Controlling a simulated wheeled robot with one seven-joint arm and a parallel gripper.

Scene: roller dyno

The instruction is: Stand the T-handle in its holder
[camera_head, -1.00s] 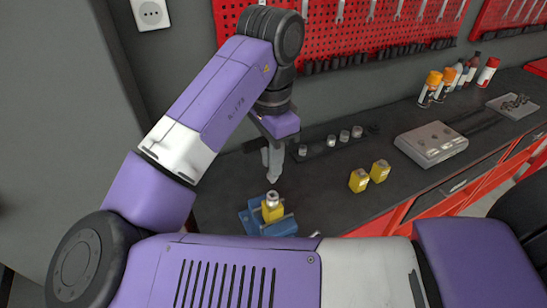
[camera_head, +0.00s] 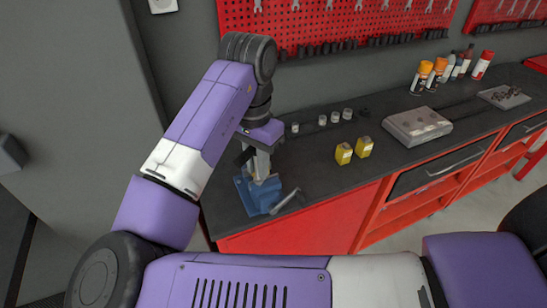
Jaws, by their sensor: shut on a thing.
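My gripper (camera_head: 259,172) points down at the blue vise (camera_head: 265,202) near the left end of the dark bench. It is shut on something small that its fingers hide. I cannot make out a T-handle for certain in this view. A grey bar (camera_head: 288,202) slants out from the right side of the vise. The yellow block in the vise jaws is almost wholly hidden behind my gripper. I cannot tell whether the held thing touches the block or the vise.
Two yellow blocks (camera_head: 354,151) stand right of the vise. Several small metal pieces (camera_head: 322,120) stand in a row behind. A grey box (camera_head: 417,127) and spray cans (camera_head: 437,72) are farther right. The red pegboard (camera_head: 335,25) hangs behind. Bench between vise and yellow blocks is clear.

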